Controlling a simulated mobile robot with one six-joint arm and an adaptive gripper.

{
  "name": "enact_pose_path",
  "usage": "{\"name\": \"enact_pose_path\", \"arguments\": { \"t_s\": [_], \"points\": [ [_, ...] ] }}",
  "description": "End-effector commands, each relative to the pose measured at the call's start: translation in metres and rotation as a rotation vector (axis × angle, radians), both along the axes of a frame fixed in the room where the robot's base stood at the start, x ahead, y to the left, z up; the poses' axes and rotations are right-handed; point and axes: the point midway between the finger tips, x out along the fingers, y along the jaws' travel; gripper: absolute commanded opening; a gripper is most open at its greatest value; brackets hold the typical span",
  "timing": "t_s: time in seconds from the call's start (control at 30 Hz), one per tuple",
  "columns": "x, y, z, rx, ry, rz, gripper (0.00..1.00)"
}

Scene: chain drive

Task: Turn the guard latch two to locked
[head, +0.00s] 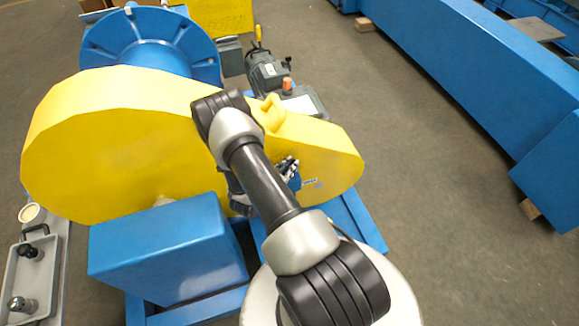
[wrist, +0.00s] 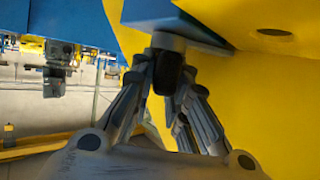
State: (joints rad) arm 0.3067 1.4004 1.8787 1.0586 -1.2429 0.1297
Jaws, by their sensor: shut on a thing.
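The yellow guard (head: 110,140) is a large rounded cover in the middle of the head view. It also fills the right of the wrist view (wrist: 270,85). My gripper (wrist: 168,84) is shut on a guard latch (wrist: 166,70), seen as a dark handle with a grey round hub above it. The hub sits under a blue plate (wrist: 165,12) by the guard's side. In the head view my gripper (head: 289,168) shows partly behind my arm, against the guard's front face. The latch is hidden there. I cannot tell its lock position or its number.
A blue box (head: 165,250) stands in front of the guard at left. A blue drum (head: 150,45) and a grey motor (head: 267,72) are behind it. A grey tray (head: 30,275) is at far left. A long blue beam (head: 480,75) lies at right, with open floor before it.

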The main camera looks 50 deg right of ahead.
Motion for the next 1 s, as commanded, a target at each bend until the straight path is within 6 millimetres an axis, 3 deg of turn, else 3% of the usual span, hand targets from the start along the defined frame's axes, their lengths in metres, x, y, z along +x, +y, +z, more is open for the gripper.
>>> {"name": "enact_pose_path", "arguments": {
  "t_s": [0.37,1.0],
  "points": [
    [-0.0018,-0.0001,0.0002,0.001,0.003,0.089,0.00],
    [-0.0036,-0.0027,0.0006,0.000,0.000,0.622,0.00]
  ]
}}
